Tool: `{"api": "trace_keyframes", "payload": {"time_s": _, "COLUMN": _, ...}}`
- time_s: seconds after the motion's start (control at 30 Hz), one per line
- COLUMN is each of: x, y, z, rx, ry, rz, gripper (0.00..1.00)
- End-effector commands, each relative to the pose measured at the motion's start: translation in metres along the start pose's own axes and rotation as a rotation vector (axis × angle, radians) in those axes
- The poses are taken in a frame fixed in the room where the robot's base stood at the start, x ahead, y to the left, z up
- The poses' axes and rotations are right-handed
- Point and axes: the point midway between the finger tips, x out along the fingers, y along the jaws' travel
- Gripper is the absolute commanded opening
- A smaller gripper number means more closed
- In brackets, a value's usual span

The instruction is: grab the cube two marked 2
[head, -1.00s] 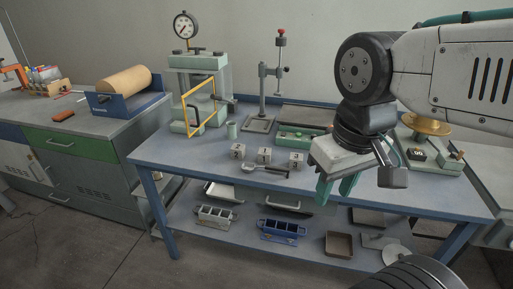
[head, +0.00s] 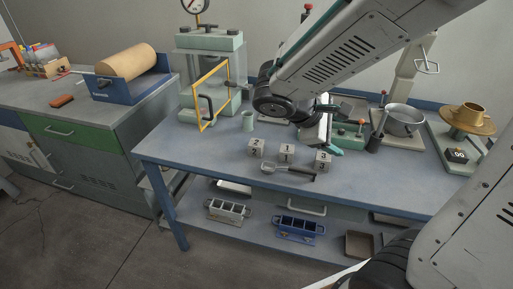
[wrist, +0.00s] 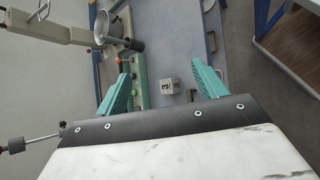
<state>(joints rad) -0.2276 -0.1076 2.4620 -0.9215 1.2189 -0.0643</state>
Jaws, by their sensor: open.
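The cube marked 2 (head: 256,148) is a small grey block on the blue bench top, leftmost in a row of three in the head view. The cube marked 1 (head: 287,153) is in the middle and the cube marked 3 (head: 323,161) is at the right. My gripper (head: 332,146) is above the bench behind the cube marked 3, right of the cube marked 2. In the wrist view my gripper (wrist: 162,70) has its teal fingers wide apart and empty. The cube marked 3 (wrist: 169,87) shows between them; the cube marked 2 is not visible there.
A metal scoop (head: 287,168) lies in front of the cubes. The bench's front left is clear.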

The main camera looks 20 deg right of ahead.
Motion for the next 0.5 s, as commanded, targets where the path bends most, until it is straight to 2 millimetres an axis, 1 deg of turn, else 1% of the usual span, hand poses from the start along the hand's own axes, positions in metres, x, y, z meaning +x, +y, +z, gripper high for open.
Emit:
{"api": "trace_keyframes", "payload": {"time_s": 0.03, "x": 0.004, "y": 0.008, "z": -0.022, "rx": -0.107, "ry": -0.027, "rz": 0.079, "gripper": 0.70}}
{"api": "trace_keyframes", "payload": {"time_s": 0.07, "x": 0.006, "y": 0.013, "z": -0.034, "rx": -0.166, "ry": -0.039, "rz": 0.128, "gripper": 0.70}}
{"api": "trace_keyframes", "payload": {"time_s": 0.1, "x": 0.008, "y": 0.019, "z": -0.051, "rx": -0.244, "ry": -0.054, "rz": 0.194, "gripper": 0.70}}
{"api": "trace_keyframes", "payload": {"time_s": 0.17, "x": 0.010, "y": 0.026, "z": -0.080, "rx": -0.363, "ry": -0.070, "rz": 0.294, "gripper": 0.70}}
{"api": "trace_keyframes", "payload": {"time_s": 0.2, "x": 0.011, "y": 0.029, "z": -0.100, "rx": -0.443, "ry": -0.079, "rz": 0.360, "gripper": 0.70}}
{"api": "trace_keyframes", "payload": {"time_s": 0.23, "x": 0.011, "y": 0.029, "z": -0.116, "rx": -0.504, "ry": -0.084, "rz": 0.410, "gripper": 0.70}}
{"api": "trace_keyframes", "payload": {"time_s": 0.27, "x": 0.011, "y": 0.029, "z": -0.132, "rx": -0.565, "ry": -0.087, "rz": 0.458, "gripper": 0.70}}
{"api": "trace_keyframes", "payload": {"time_s": 0.3, "x": 0.011, "y": 0.028, "z": -0.154, "rx": -0.645, "ry": -0.090, "rz": 0.523, "gripper": 0.70}}
{"api": "trace_keyframes", "payload": {"time_s": 0.37, "x": 0.011, "y": 0.022, "z": -0.186, "rx": -0.756, "ry": -0.088, "rz": 0.614, "gripper": 0.70}}
{"api": "trace_keyframes", "payload": {"time_s": 0.4, "x": 0.011, "y": 0.017, "z": -0.206, "rx": -0.826, "ry": -0.086, "rz": 0.670, "gripper": 0.70}}
{"api": "trace_keyframes", "payload": {"time_s": 0.5, "x": 0.010, "y": 0.000, "z": -0.249, "rx": -0.975, "ry": -0.073, "rz": 0.791, "gripper": 0.70}}
